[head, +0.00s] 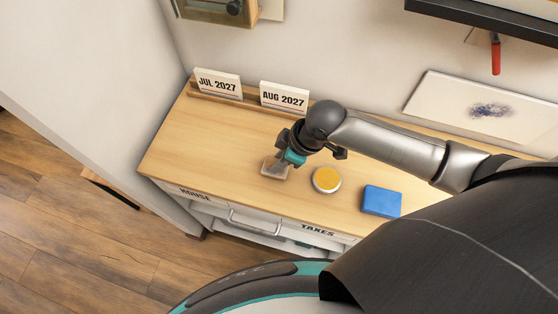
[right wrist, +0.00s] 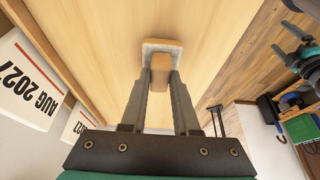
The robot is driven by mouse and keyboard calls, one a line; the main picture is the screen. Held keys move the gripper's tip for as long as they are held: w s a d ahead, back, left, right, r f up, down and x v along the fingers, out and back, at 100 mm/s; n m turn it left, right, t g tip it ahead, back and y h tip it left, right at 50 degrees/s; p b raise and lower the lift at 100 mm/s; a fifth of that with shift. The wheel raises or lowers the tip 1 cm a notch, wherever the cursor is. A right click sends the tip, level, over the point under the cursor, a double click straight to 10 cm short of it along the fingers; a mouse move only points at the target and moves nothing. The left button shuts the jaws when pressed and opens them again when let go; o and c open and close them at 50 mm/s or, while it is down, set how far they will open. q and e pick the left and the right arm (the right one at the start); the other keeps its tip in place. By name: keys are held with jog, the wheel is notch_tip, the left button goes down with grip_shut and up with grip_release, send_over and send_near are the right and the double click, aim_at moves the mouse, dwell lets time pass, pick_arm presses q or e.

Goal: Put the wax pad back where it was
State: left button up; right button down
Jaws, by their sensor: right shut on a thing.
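My right gripper (head: 279,163) is shut on a small tan block with a pale grey base (head: 273,170), low over or on the wooden desktop. The right wrist view shows its fingers (right wrist: 161,78) closed on the narrow tan part, with the pale-edged base (right wrist: 162,45) beyond the fingertips. I cannot tell if the base touches the desk. A round yellow-orange pad in a silvery tin (head: 327,180) lies on the desk to the right of the gripper. Which of the two is the wax pad is not clear. My left gripper does not show.
A blue block (head: 381,201) lies right of the tin. Cards reading JUL 2027 (head: 218,84) and AUG 2027 (head: 284,97) stand in a wooden rail at the back. Drawers labelled HOUSE (head: 195,194) and TAXES (head: 318,229) are below. The desk's left part is clear.

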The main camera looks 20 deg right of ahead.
jog(key=shift+f, duration=0.4)
jog(key=shift+f, duration=0.1)
jog(key=c, duration=0.7)
grip_release()
jog(key=shift+o, duration=0.2)
jog(key=p+v, duration=0.2)
jog(key=v, duration=1)
